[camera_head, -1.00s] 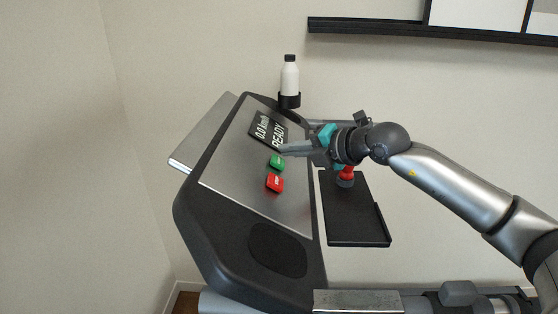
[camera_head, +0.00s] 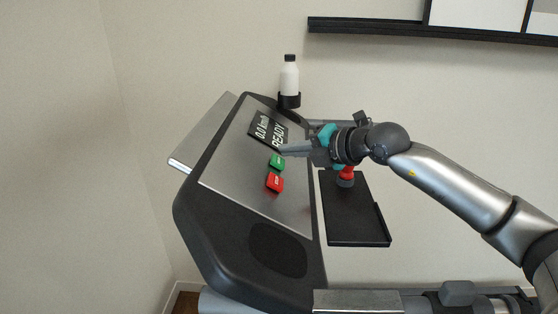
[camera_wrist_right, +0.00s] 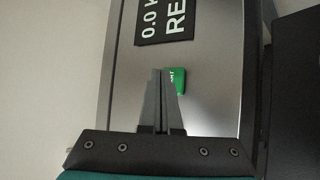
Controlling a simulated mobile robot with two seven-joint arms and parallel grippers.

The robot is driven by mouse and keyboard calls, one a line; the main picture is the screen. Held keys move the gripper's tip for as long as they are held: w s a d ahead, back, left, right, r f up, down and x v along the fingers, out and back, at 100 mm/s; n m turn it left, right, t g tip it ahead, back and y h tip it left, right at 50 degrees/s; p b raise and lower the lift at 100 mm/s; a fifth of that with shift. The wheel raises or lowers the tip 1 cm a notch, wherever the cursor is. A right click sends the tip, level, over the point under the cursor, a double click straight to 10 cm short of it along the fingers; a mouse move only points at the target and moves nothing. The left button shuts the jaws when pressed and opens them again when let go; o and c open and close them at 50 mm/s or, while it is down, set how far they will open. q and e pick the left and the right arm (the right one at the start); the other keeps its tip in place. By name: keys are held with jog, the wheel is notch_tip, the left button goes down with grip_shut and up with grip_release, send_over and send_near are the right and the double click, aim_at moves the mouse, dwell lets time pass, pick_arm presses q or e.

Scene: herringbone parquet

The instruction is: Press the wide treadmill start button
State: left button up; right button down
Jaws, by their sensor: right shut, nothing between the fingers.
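The treadmill console (camera_head: 240,180) is a tilted grey panel in a dark frame. Its green start button (camera_head: 277,162) sits above a red button (camera_head: 275,183). The display (camera_head: 268,131) reads 0.0 km/h and READY. My right gripper (camera_head: 284,150) is shut and empty, its fingertips close beside the green button's upper right. My left gripper is not in view.
A white bottle (camera_head: 290,76) stands in a black holder (camera_head: 289,100) behind the console. A dark tray (camera_head: 350,215) lies right of the console, with a red object (camera_head: 346,173) above it. A dark wall shelf (camera_head: 370,29) is at the upper right. Bare wall lies to the left.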

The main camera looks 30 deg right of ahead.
jog(key=shift+w+a+f, duration=0.15)
jog(key=shift+f, duration=0.2)
jog(key=shift+w+a+f+b, duration=0.1)
jog(key=shift+a+f+b, duration=0.1)
jog(key=shift+f+b, duration=0.2)
dwell(0.8)
jog(key=shift+r, duration=0.15)
jog(key=shift+s+d+r, duration=0.25)
jog(key=shift+d+r, duration=0.1)
jog(key=shift+r, duration=0.25)
jog(key=shift+s+d+r+p, duration=0.25)
jog(key=shift+d+r, duration=0.15)
jog(key=shift+r, duration=0.3)
jog(key=shift+s+d+r+p, duration=0.2)
jog(key=shift+d+r, duration=0.15)
jog(key=shift+r, duration=0.35)
jog(key=shift+s+d+r+p, duration=0.25)
jog(key=shift+d+r, duration=0.15)
jog(key=shift+r, duration=0.3)
